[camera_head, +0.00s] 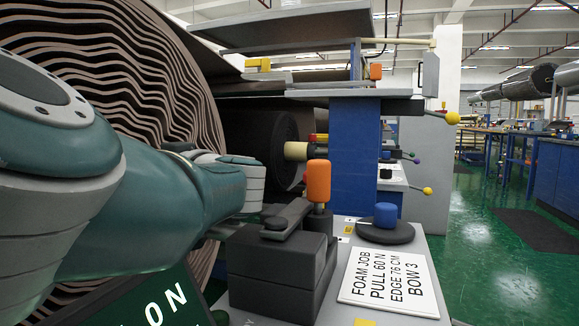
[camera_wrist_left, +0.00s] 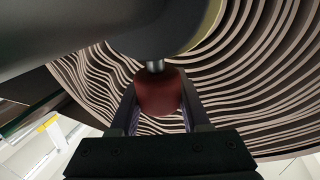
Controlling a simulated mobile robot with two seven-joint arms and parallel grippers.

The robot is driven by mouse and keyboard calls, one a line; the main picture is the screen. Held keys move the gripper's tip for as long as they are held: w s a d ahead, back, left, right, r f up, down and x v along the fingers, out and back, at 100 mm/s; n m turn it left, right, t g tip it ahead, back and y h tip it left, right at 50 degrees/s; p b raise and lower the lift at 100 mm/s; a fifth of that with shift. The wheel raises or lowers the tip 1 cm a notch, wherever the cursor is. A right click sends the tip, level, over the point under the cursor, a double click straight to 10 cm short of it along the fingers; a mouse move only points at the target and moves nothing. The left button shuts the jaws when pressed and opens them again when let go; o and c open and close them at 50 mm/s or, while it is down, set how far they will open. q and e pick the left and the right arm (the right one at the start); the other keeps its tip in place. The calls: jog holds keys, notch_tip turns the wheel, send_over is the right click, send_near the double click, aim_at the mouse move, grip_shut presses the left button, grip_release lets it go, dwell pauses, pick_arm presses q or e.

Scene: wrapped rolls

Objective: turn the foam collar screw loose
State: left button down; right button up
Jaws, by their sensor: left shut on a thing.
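In the left wrist view a dark red knob (camera_wrist_left: 158,95) hangs on a short metal stem (camera_wrist_left: 155,66) below a dark rounded body (camera_wrist_left: 160,35). My left gripper (camera_wrist_left: 157,84) is shut on this knob, one finger on each side. I take the knob for the collar screw; its thread is hidden. In the head view my left arm reaches in from the left, and its wrist hides the gripper and the knob. A pale yellow collar-like end (camera_head: 296,151) sticks out of a dark roll (camera_head: 248,135) beyond the wrist. My right gripper is not in view.
A huge layered foam roll (camera_head: 150,50) rises behind my arm. A dark box (camera_head: 272,270) with an orange-topped handle (camera_head: 318,181) stands close below the wrist. A job card (camera_head: 391,277) and a blue knob (camera_head: 386,213) are to its right. Green floor (camera_head: 490,260) lies open at right.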

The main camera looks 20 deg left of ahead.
pick_arm(q)
jog(key=shift+c, duration=1.9)
grip_release()
notch_tip(320, 180, up, 20)
jog(key=p, duration=1.2)
jog(key=shift+p, duration=0.3)
